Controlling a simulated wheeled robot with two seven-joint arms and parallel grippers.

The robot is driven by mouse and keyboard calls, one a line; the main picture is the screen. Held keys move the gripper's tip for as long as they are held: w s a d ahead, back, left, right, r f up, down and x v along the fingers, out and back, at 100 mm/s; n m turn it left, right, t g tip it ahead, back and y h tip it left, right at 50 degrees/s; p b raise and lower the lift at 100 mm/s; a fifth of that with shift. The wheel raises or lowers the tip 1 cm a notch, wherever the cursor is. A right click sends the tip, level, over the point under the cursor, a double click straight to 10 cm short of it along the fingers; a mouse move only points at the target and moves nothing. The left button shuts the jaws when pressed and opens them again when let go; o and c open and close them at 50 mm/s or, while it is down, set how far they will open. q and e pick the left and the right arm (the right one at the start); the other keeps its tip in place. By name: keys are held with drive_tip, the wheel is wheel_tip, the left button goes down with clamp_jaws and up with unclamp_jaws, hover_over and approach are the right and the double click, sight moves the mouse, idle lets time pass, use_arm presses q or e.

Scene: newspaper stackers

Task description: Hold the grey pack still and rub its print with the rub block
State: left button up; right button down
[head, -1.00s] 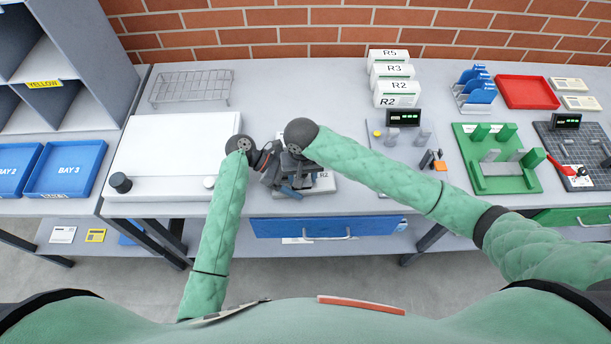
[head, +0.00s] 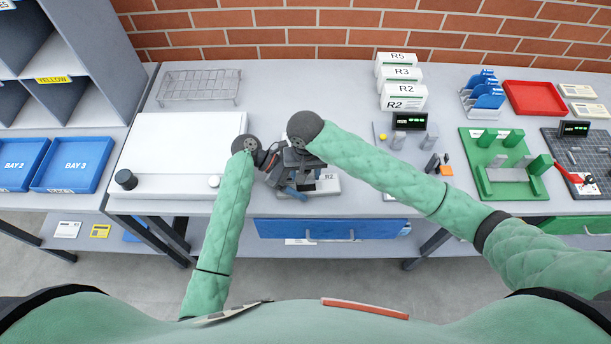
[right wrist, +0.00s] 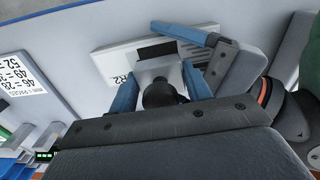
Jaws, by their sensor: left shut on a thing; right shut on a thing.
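The grey pack (head: 330,184), pale with an R2 label, lies flat near the table's front edge. It also shows in the right wrist view (right wrist: 112,62), with a black print patch (right wrist: 157,51). My left gripper (head: 292,192) is shut on the pack's edge from the left; its blue finger lies across the pack in the right wrist view. My right gripper (right wrist: 158,88) is over the pack, its blue fingers shut on the rub block (right wrist: 152,70), a pale grey block with a dark knob. I cannot tell whether the block touches the print. In the head view the hands hide the block.
A white flat-topped unit (head: 175,150) stands left of the pack. A wire rack (head: 200,87) is behind it. A grey plate with posts (head: 385,165) stands to the right, with stacked R-labelled packs (head: 404,97) behind. A blue drawer (head: 335,228) is below the table edge.

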use_arm(q)
drive_tip(key=shift+s+f, duration=0.1)
drive_tip(key=shift+f, duration=0.25)
use_arm(e)
drive_tip(key=shift+r, duration=1.9)
use_arm(q)
drive_tip(key=o, duration=0.8)
drive_tip(key=shift+a, duration=0.15)
drive_tip(key=v, duration=1.1)
drive_tip(key=shift+w+a+r, duration=0.15)
drive_tip(key=shift+w+r, duration=0.1)
drive_tip(key=shift+r, duration=0.1)
use_arm(e)
drive_tip(key=shift+w, duration=0.1)
use_arm(q)
drive_tip(key=shift+a+r, duration=0.1)
drive_tip(key=shift+a, duration=0.05)
